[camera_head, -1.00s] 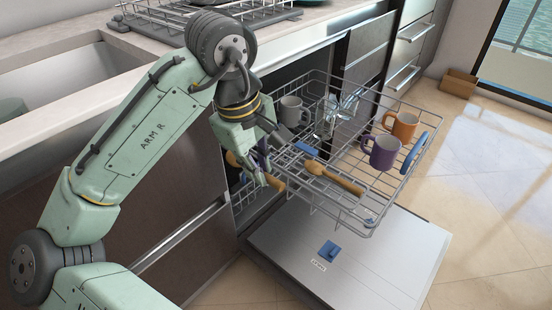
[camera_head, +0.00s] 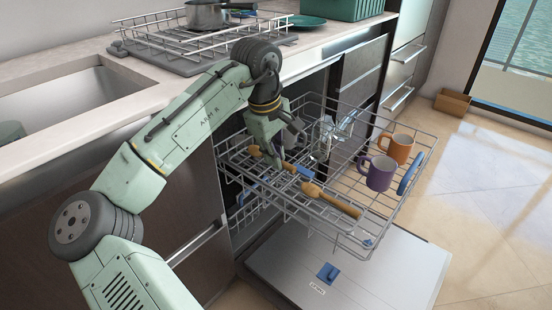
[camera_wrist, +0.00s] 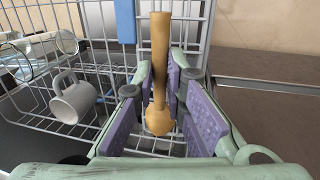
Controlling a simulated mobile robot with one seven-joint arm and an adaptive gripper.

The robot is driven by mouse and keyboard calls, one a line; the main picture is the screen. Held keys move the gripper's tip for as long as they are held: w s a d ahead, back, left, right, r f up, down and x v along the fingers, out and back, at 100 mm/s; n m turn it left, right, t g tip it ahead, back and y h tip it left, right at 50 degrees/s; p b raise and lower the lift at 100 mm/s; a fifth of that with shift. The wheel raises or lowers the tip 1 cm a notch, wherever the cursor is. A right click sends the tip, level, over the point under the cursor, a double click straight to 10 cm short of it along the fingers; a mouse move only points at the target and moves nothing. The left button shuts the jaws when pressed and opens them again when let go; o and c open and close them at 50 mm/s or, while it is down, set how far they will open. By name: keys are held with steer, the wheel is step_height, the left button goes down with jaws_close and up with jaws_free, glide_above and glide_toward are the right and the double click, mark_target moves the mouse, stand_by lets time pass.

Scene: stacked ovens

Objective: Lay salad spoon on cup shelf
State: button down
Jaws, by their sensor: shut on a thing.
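My gripper (camera_head: 272,160) is inside the pulled-out upper dishwasher rack, its fingers pointing down toward the wires. It is shut on a wooden salad spoon (camera_wrist: 160,70), whose rounded end sits between the purple finger pads in the wrist view. In the head view one end of this spoon (camera_head: 254,151) shows left of the fingers; the rest is partly hidden. Wire shelving with a blue piece (camera_head: 298,169), seemingly the cup shelf, lies just right of the fingers. I cannot tell whether the spoon touches the wires.
Another wooden utensil (camera_head: 336,201) lies along the rack's front. A purple mug (camera_head: 378,173) and orange mug (camera_head: 397,149) stand at the right. The open dishwasher door (camera_head: 350,272) is below.

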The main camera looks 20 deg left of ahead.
steer(key=shift+f, duration=0.6)
steer(key=shift+f, duration=0.6)
steer(key=c, duration=1.6)
jaws_free()
steer(key=shift+c, duration=0.2)
step_height(320, 180, up, 13)
steer(key=s+a+p, duration=0.1)
steer(key=s, duration=0.1)
